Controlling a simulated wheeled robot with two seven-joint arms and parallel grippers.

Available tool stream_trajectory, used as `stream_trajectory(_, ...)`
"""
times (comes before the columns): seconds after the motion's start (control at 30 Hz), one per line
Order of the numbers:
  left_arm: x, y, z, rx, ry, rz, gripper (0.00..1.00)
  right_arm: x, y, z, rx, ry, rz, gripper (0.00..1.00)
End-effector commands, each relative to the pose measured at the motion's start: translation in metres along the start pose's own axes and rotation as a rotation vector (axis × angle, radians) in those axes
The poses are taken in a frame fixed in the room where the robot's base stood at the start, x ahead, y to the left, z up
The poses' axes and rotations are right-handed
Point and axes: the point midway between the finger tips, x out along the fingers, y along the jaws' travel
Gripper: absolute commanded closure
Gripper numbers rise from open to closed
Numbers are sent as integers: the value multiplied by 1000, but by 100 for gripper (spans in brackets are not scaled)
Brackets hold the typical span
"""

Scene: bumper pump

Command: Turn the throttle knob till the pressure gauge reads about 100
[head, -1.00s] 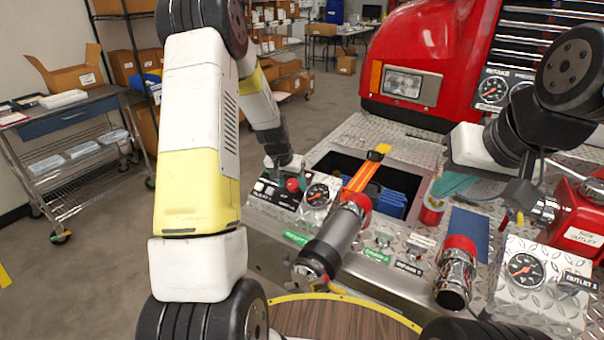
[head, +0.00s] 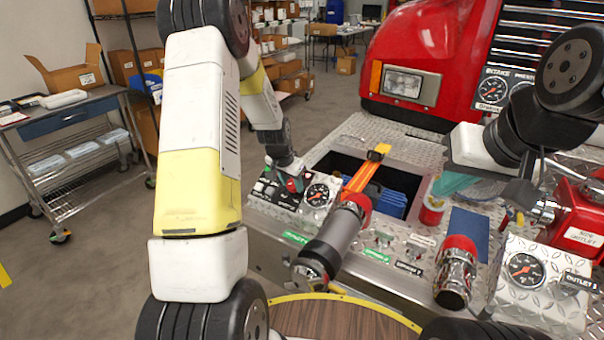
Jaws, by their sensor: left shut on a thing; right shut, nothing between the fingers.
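My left gripper (head: 287,180) is at the small control panel on the left of the diamond-plate deck. It is shut on a red knob (head: 294,185), now mostly covered by the fingers; its label is too small to read. A white-rimmed round gauge (head: 317,195) sits just right of it, its needle too small to read. An intake gauge (head: 492,90) is on the upright panel at the upper right, and the gauge beside it is partly hidden by my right arm. My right gripper (head: 456,185) is shut and empty above the deck's right part.
An orange strap (head: 367,170) crosses an open bin with blue contents. An outlet gauge (head: 525,268), a chrome red-capped fitting (head: 456,272) and a red box (head: 578,215) crowd the right.

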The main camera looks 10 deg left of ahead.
Motion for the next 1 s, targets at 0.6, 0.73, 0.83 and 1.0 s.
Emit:
stream_trajectory(0.6, 0, 2, 1, 576, 24, -81, 100, 0, 0, 0, 0, 0, 0, 100)
stream_trajectory(0.73, 0, 2, 1, 699, 30, -98, 100, 0, 0, 0, 0, 0, 0, 100)
stream_trajectory(0.83, 0, 2, 1, 793, 34, -111, 100, 0, 0, 0, 0, 0, 0, 100)
stream_trajectory(1.0, 0, 3, 2, 954, 40, -134, 100, 0, 0, 0, 0, 0, 0, 100)
